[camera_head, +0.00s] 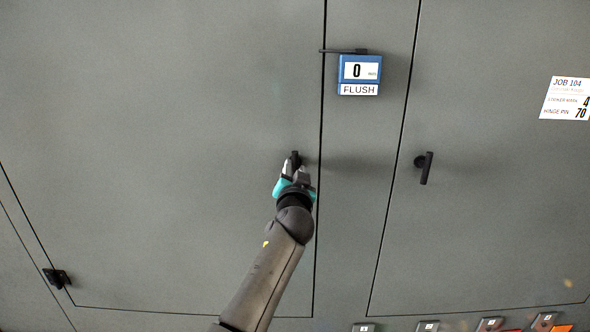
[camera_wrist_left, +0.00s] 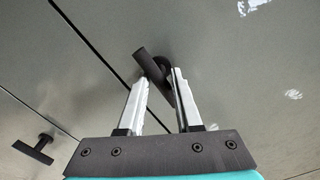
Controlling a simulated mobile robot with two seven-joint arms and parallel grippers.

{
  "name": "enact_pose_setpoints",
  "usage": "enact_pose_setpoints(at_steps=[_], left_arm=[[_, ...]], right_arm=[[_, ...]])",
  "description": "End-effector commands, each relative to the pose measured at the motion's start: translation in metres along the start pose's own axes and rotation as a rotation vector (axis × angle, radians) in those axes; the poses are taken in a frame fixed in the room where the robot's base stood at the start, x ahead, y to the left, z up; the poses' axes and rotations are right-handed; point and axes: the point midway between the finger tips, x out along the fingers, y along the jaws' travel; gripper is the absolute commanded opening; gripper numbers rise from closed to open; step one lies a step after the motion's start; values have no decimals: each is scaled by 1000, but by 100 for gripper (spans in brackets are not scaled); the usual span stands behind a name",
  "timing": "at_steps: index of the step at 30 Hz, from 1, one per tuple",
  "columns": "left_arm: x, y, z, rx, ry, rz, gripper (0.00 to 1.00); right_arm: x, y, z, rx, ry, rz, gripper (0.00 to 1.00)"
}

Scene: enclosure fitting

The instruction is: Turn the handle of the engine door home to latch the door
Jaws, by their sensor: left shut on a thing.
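The large grey left door (camera_head: 160,130) lies in line with the panel around it, with thin dark seams along its edges. Its black handle (camera_head: 296,156) is near the door's right edge, mostly hidden by my gripper. In the left wrist view the handle (camera_wrist_left: 150,66) is a short bar on a round stem, slanted between the fingers. My left gripper (camera_head: 297,170) is shut on this handle; its two fingers (camera_wrist_left: 158,88) sit on either side of the bar. My right gripper is in neither view. I cannot read which door is named engine door.
A blue gauge (camera_head: 360,74) on the strip between the doors reads 0 and FLUSH. The right door has its own black handle (camera_head: 425,168), near upright. A job card (camera_head: 567,98) is at the right. A black hinge (camera_head: 57,278) is at lower left. Small labelled items line the bottom.

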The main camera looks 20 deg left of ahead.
Motion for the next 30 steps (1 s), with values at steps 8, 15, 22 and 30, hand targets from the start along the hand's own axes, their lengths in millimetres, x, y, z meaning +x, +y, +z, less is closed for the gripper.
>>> enact_pose_setpoints(at_steps=[8,15,22,30], left_arm=[[0,0,1,107,-2,-1,0],[0,0,2,131,-2,-2,0],[0,0,2,132,-2,-2,0],[0,0,2,126,-2,-1,50]], right_arm=[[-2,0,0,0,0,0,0],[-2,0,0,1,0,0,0],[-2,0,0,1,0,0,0],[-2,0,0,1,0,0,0]])
